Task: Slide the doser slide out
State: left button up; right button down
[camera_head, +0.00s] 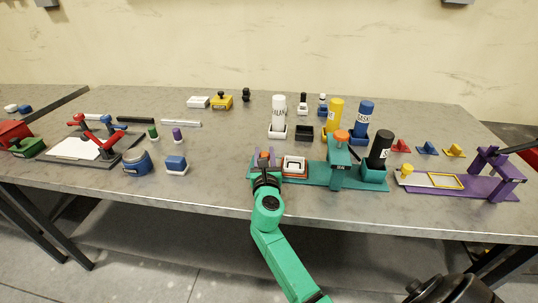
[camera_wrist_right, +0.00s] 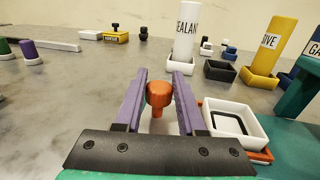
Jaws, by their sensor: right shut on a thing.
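The doser is a teal base (camera_head: 332,176) near the table's front edge, with a teal post topped by an orange knob (camera_head: 341,135). The doser slide's orange knob (camera_wrist_right: 158,95) stands upright at the base's left end. My right gripper (camera_head: 265,160) has its purple fingers on both sides of this knob and is shut on it; it also shows in the wrist view (camera_wrist_right: 156,100). Beside the gripper, a white square dish (camera_wrist_right: 236,122) sits on an orange plate (camera_wrist_right: 262,156). It is left of the post in the head view. The rest of the slide is hidden. My left gripper is out of view.
A black bottle (camera_head: 380,149) stands at the base's right end. Yellow (camera_head: 335,115), blue (camera_head: 364,118) and white (camera_head: 279,110) bottles stand behind. A purple press (camera_head: 495,175) is at right. A blue-lidded box (camera_head: 176,164) is at left. Bare table lies between box and doser.

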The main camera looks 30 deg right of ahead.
jog(key=c, duration=0.6)
grip_release()
jog(key=shift+w+a, duration=0.1)
jog(key=shift+a, duration=0.05)
jog(key=shift+o, duration=0.5)
jog(key=shift+w+f, duration=0.2)
jog(key=shift+w, duration=0.05)
jog(key=shift+s+r, duration=0.1)
jog(key=shift+s+a, duration=0.1)
jog(key=shift+s, duration=0.15)
jog(key=b+v, duration=0.1)
jog(key=v, duration=1.3)
